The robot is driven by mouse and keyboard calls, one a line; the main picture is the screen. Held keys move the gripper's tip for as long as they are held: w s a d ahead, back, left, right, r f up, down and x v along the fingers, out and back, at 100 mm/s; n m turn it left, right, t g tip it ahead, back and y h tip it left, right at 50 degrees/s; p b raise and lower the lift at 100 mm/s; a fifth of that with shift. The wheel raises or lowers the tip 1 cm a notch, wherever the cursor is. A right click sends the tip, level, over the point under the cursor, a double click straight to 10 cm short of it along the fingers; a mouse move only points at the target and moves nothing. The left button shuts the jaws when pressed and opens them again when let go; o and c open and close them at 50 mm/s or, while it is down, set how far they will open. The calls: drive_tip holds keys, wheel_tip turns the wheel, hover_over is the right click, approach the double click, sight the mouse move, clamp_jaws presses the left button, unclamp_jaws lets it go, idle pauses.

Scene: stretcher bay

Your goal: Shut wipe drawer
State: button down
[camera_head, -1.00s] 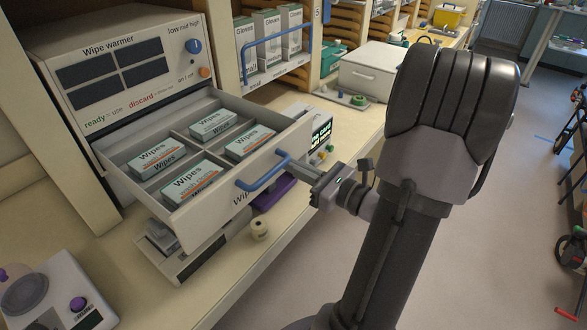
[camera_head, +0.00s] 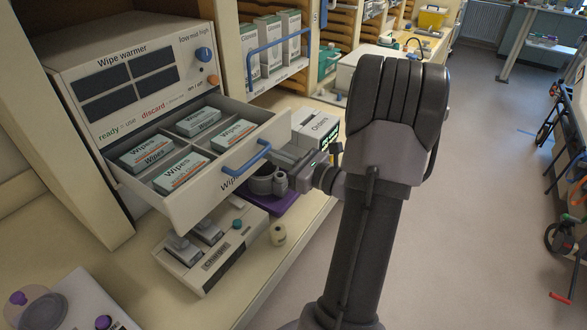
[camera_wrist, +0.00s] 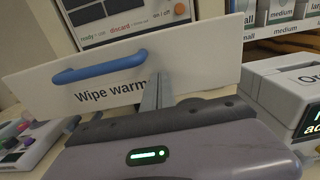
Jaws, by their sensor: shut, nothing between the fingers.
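The wipe drawer (camera_head: 215,196) of the wipe warmer (camera_head: 110,75) is partly out, with several wipes packs (camera_head: 185,172) lying in its compartments. Its blue handle (camera_head: 247,159) is on the front panel; the handle also shows in the wrist view (camera_wrist: 100,66). My gripper (camera_head: 274,154) is shut and empty at the drawer front, right of the handle. In the wrist view my fingertips (camera_wrist: 158,80) are at the front panel, over the end of the "Wipe warmer" lettering. They look to be against the panel, but exact contact is hard to tell.
A white boxy device (camera_head: 313,127) stands to the right. A glove rack (camera_head: 277,50) is behind.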

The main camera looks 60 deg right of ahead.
sight(203, 123)
drive_tip(key=w+p, duration=0.1)
drive_tip(key=w, duration=0.7)
drive_tip(key=w+p, duration=0.1)
drive_tip(key=w, duration=0.6)
drive_tip(key=w+p, duration=0.1)
drive_tip(key=w, duration=0.7)
drive_tip(key=shift+w+a, duration=0.25)
drive_tip(key=shift+w, duration=0.05)
drive_tip(key=shift+w+r, duration=0.15)
drive_tip(key=shift+r, duration=0.05)
drive_tip(key=shift+r, duration=0.15)
